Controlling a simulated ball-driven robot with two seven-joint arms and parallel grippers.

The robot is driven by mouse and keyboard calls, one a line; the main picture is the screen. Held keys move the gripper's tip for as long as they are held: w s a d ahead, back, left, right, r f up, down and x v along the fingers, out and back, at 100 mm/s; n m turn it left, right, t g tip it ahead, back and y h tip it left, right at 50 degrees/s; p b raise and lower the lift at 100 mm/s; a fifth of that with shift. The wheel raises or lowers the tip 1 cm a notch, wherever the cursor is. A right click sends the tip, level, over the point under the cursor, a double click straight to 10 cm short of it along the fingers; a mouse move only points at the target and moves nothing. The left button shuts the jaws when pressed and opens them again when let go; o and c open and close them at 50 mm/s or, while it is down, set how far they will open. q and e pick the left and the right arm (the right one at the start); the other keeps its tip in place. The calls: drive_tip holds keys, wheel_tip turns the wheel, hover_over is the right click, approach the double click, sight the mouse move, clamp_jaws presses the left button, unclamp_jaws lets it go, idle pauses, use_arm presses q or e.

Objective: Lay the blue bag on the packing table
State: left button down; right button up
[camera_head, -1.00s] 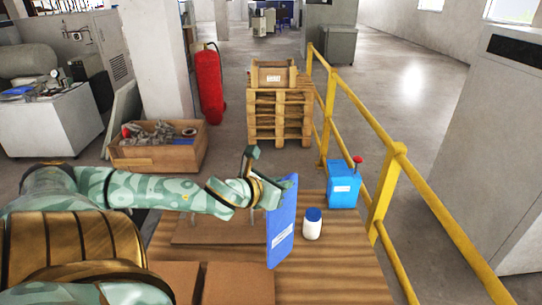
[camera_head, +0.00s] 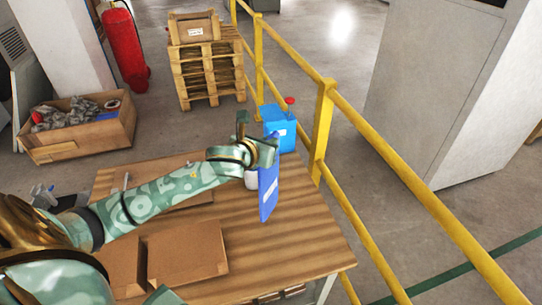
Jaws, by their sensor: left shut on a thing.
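The blue bag (camera_head: 268,192) is a flat blue pouch with a white label. It hangs upright from my left gripper (camera_head: 262,150), which is shut on its top edge. The bag is over the right part of the wooden packing table (camera_head: 290,235); I cannot tell whether its lower edge touches the tabletop. Behind it a white jar (camera_head: 251,180) is mostly hidden. A blue canister (camera_head: 281,128) with a red cap stands at the table's far right corner. My right gripper is not in view.
Brown cardboard pieces (camera_head: 188,252) lie on the table's near left. The table's front right is bare. A yellow railing (camera_head: 322,125) runs along its right side. Beyond stand a crate of parts (camera_head: 85,140), stacked pallets (camera_head: 208,72) and a red extinguisher (camera_head: 124,45).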

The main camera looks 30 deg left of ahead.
use_arm(q)
drive_tip(key=f, duration=0.1)
drive_tip(key=f+b, duration=0.1)
drive_tip(key=f, duration=0.2)
drive_tip(key=shift+w+d, duration=0.25)
drive_tip(key=shift+w, duration=0.05)
drive_tip(key=c, duration=1.5)
unclamp_jaws()
drive_tip(key=shift+c, duration=0.2)
drive_tip(key=p+v, duration=0.2)
drive_tip(key=v, duration=1)
